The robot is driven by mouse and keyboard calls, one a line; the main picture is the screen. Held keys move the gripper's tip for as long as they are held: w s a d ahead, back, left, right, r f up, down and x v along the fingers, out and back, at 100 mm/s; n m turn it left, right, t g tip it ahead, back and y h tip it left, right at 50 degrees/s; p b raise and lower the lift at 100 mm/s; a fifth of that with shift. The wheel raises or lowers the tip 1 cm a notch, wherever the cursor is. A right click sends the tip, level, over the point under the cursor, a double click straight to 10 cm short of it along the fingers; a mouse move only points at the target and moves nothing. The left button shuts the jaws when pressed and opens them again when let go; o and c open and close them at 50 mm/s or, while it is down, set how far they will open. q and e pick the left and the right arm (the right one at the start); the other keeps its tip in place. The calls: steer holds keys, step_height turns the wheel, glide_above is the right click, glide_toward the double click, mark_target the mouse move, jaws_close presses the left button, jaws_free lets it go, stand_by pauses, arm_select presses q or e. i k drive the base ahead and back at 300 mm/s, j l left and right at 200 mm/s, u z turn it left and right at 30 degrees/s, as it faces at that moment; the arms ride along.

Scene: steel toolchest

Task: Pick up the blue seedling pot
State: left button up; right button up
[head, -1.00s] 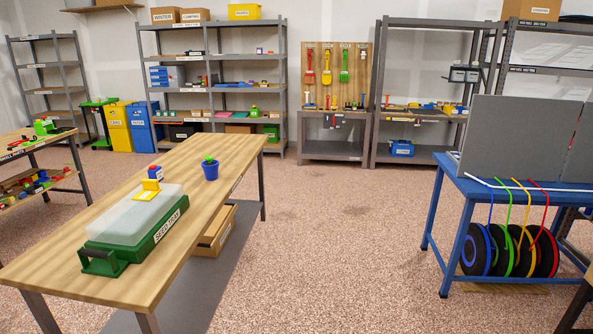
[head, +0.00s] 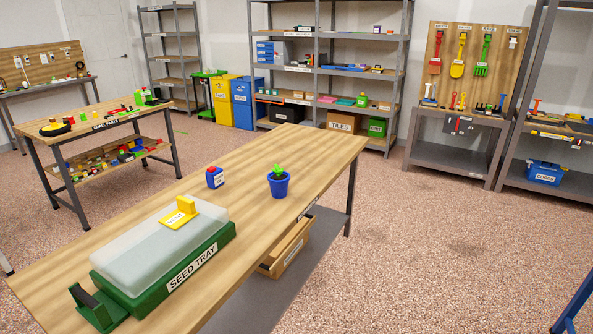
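The blue seedling pot (head: 279,187) stands upright on the wooden workbench (head: 310,156), near its right edge, with a small green seedling in dark soil. A green seed tray (head: 185,268) with a clear lid lies nearer to me on the same bench. A yellow handled piece (head: 180,212) sits on the lid. A small blue box with a red top (head: 215,178) stands to the left of the pot. Neither of my grippers shows in the head view.
An open drawer (head: 285,248) juts out under the bench's right side. A small-parts table (head: 105,127) stands at left. Shelving (head: 330,99), yellow and blue bins (head: 226,101) and a tool board (head: 470,68) line the back.

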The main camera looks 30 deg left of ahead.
mark_target(279, 179)
steer(key=i+l+u, duration=0.15)
steer(key=i+u, duration=0.3)
steer(key=i+l+u, duration=0.3)
steer(key=i+u, duration=0.2)
steer(key=i+l+u, duration=0.45)
steer(key=i+l, duration=0.1)
